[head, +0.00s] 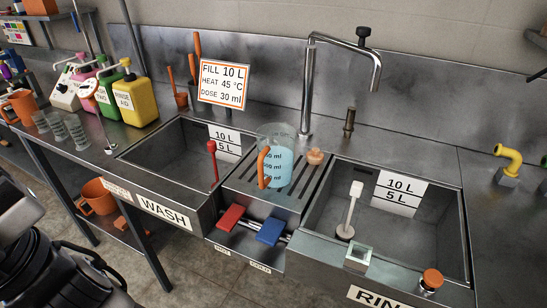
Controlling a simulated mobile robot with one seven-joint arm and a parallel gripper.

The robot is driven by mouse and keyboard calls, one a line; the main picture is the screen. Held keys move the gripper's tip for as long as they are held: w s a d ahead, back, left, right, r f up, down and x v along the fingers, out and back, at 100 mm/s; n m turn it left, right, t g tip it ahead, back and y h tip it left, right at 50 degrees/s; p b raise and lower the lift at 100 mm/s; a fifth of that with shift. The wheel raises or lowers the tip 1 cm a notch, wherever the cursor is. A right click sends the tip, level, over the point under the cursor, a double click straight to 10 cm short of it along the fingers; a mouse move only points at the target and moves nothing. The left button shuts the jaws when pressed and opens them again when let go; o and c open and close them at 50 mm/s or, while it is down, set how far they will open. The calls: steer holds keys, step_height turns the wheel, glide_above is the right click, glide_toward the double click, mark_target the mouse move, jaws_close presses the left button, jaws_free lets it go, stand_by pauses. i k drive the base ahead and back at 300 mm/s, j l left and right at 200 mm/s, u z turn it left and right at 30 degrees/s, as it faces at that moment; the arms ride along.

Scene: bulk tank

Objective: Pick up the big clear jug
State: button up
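The big clear jug (278,157) stands upright on the slotted drainboard between the two sinks. It has an orange handle on its left side, dark volume marks on its wall and light blue liquid inside. Nothing of mine touches it. My gripper is not in view; only dark and grey parts of my own body show at the lower left, well away from the jug.
The wash sink (190,150) lies left of the jug, the rinse sink (400,228) right. A tap (376,72) arches behind. A pinkish stopper (315,157) sits beside the jug. A red-handled tool (212,160) stands in the wash sink. Red (230,218) and blue pedals (270,232) protrude in front.

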mark_target(272, 162)
steer(key=l+u, duration=0.2)
steer(key=l, duration=0.2)
steer(key=k+l+u, duration=0.2)
steer(key=l, duration=0.2)
steer(key=l+u, duration=0.15)
steer(key=l, duration=0.25)
steer(key=k+l+u, duration=0.2)
steer(key=l, duration=0.15)
steer(key=i+l, duration=0.4)
steer(key=l, duration=0.1)
